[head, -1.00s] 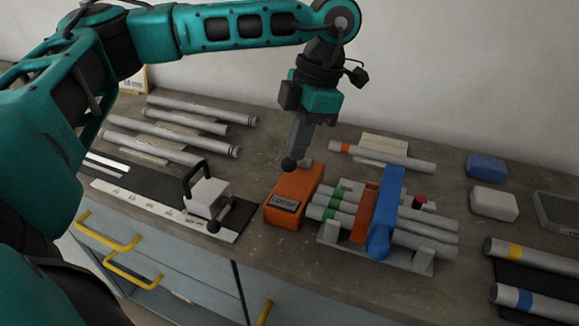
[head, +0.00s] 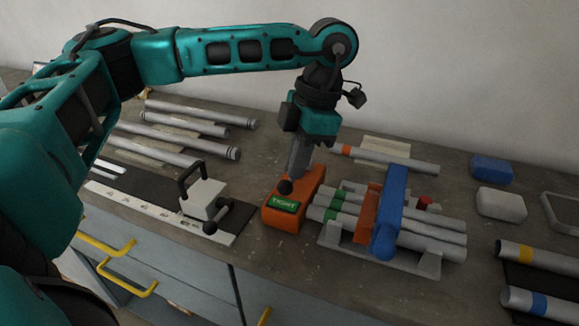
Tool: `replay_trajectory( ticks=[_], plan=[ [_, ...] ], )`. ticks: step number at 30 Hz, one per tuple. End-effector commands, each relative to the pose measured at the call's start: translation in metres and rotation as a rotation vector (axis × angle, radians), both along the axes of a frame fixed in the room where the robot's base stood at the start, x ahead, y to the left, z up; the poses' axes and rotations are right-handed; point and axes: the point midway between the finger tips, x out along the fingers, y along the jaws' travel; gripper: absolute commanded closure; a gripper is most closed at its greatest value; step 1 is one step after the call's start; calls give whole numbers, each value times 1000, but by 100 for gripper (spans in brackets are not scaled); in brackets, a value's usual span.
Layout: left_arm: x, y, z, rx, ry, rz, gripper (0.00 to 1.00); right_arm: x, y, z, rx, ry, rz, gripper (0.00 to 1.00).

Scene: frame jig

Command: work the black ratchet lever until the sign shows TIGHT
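The orange ratchet box (head: 292,208) stands on the bench in the middle of the head view. Its sign (head: 284,204) is lit green and reads TIGHT. The black knob of the ratchet lever (head: 285,187) is above the sign, low over the box. My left gripper (head: 295,172) points down at the lever, its fingertips at the knob. Its fingers are seen side-on as one grey block, so I cannot tell whether they are closed on the lever. The rest of the lever is hidden. My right gripper is not in view.
Right of the box, a jig (head: 428,265) holds green-banded tubes under a blue bar (head: 387,215). A white block with a black handle (head: 203,199) stands on the left. Grey tubes lie behind it. Blue (head: 491,169) and white (head: 501,204) blocks lie at the right.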

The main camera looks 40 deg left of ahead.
Motion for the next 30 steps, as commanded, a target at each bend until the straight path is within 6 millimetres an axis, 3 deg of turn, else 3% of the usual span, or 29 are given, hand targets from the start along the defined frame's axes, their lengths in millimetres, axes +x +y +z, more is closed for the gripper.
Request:
replay_trajectory(
  ticks=[10, 22, 26, 30],
  plan=[
    [24, -16, 11, 0, 2, 0, 100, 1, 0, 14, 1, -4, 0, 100],
    [26, -17, 15, 0, 0, 0, 100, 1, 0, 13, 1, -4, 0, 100],
    [30, -20, 32, -1, -2, 0, 100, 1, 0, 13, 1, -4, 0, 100],
    [36, -24, 62, -1, -3, 0, 100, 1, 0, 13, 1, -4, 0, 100]
  ],
)
